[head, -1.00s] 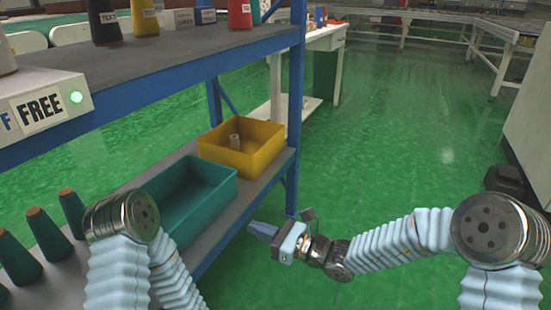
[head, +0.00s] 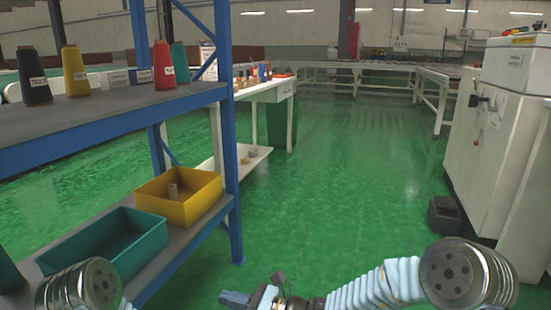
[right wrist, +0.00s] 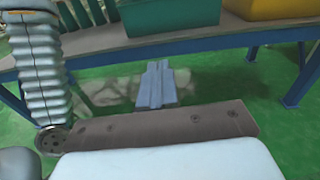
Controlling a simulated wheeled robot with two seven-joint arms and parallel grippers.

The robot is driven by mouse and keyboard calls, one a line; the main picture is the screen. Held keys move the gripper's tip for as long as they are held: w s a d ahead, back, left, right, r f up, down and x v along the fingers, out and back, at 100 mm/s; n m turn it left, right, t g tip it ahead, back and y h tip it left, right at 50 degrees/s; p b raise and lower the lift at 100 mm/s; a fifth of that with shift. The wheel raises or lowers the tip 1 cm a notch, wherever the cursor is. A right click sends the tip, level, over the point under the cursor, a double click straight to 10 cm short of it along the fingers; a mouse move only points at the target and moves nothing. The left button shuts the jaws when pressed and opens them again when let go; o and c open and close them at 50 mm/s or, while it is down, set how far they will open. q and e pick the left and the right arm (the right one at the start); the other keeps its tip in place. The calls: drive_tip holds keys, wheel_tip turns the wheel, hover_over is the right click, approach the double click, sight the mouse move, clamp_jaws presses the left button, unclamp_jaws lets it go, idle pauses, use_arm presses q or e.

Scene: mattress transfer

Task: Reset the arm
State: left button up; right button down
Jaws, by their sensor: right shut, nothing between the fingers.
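My right gripper (head: 235,298) shows at the bottom middle of the head view, in front of the blue shelf rack. Its arm comes in from the right. Its fingers are shut with nothing between them, and they also show shut in the right wrist view (right wrist: 156,86), apart from the rack. My left arm's joint shows at the bottom left of the head view, but my left gripper is out of the frame.
The blue rack (head: 229,150) stands on the left. Its lower shelf holds a green bin (head: 112,240) and a yellow bin (head: 190,205); cones stand on the upper shelf. A white table (head: 268,95) stands behind. A grey machine (head: 505,130) is at right. Green floor between is clear.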

drive_tip(key=s+d+f+n+g+h+p, duration=0.65)
drive_tip(key=s+d+f+n, duration=0.2)
drive_tip(key=s+f, duration=0.5)
drive_tip(key=s+d+f+n+t+h+p, duration=0.1)
drive_tip(key=s+d+f+n+h+p, duration=0.1)
drive_tip(key=d+n, duration=0.3)
drive_tip(key=s+d+f+n+t+h+p, duration=0.1)
drive_tip(key=s+d+f+n+h+p, duration=0.1)
drive_tip(key=d+n, duration=0.4)
drive_tip(key=shift+s+d+f+h+p, duration=0.15)
drive_tip(key=shift+s+d+h+p, duration=0.65)
drive_tip(key=shift+d+h+p, duration=0.3)
